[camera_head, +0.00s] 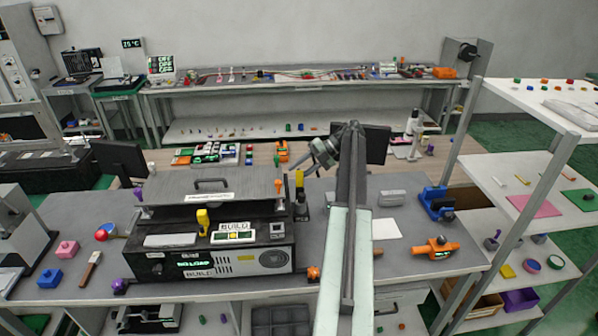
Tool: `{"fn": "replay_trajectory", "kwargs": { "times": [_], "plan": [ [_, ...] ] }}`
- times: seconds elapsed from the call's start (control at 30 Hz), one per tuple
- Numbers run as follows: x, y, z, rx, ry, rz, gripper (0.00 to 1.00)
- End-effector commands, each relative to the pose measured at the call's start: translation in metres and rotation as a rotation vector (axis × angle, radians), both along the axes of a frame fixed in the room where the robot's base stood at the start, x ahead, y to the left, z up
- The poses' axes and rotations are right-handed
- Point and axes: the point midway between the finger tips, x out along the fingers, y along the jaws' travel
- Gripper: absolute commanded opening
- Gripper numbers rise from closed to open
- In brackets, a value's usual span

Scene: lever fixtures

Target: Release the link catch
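My gripper (318,160) is at the end of my raised arm, near the picture's middle, above the bench and right of the machine's lid. It is dark and small in the view, and I cannot tell whether its fingers are open. No part is clearly recognisable as the link catch. An orange fixture (433,248) with a dark part sits on the bench at right, apart from my gripper. A blue fixture (436,203) with a dark part stands behind it. A black machine (200,262) with a grey lid (212,187) and a yellow-handled part (203,219) stands at left.
The grey bench (350,262) has some bare room right of my arm, around a white sheet (385,229). A pink block (66,249), a blue block (50,278) and a brush (90,268) lie at left. A shelf rack (508,222) bounds the right side.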

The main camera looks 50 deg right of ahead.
Motion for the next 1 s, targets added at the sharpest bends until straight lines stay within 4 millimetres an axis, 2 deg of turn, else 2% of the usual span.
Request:
{"fn": "replay_trajectory", "kwargs": {
  "times": [0.17,0.4,0.5,1.0],
  "plan": [
    [-0.007,-0.014,0.014,0.000,0.000,-0.001,0.33],
    [-0.027,-0.049,0.040,0.000,0.002,-0.001,0.33],
    [-0.032,-0.056,0.043,0.000,0.001,0.000,0.33],
    [-0.033,-0.056,0.041,0.000,0.001,0.001,0.33]
  ]
}}
